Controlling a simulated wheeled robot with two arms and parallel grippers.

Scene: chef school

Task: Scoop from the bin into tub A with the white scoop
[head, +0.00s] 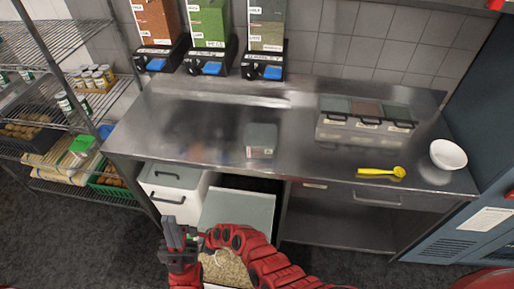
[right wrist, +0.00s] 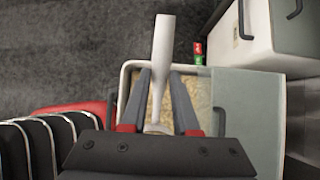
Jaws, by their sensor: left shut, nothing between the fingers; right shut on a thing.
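The bin, under the counter, has its pale grey lid (head: 238,210) over the far part and tan grain (head: 228,268) showing at the near part. In the right wrist view, my right gripper (right wrist: 158,74) is shut on the handle of the white scoop (right wrist: 163,40), over the bin's open part. The scoop's lower end is mostly hidden behind the gripper. My left gripper (head: 176,236) is shut and empty, left of the bin. A small grey-lidded tub (head: 261,139) stands on the counter; I cannot read its label, so cannot tell whether it is tub A.
A white lidded bin (head: 172,188) stands left of the open bin. The steel counter (head: 205,125) holds a three-lidded container (head: 366,112), a yellow scoop (head: 382,172) and a white bowl (head: 448,154). Dispensers (head: 210,40) line the back; a wire rack (head: 60,110) stands left.

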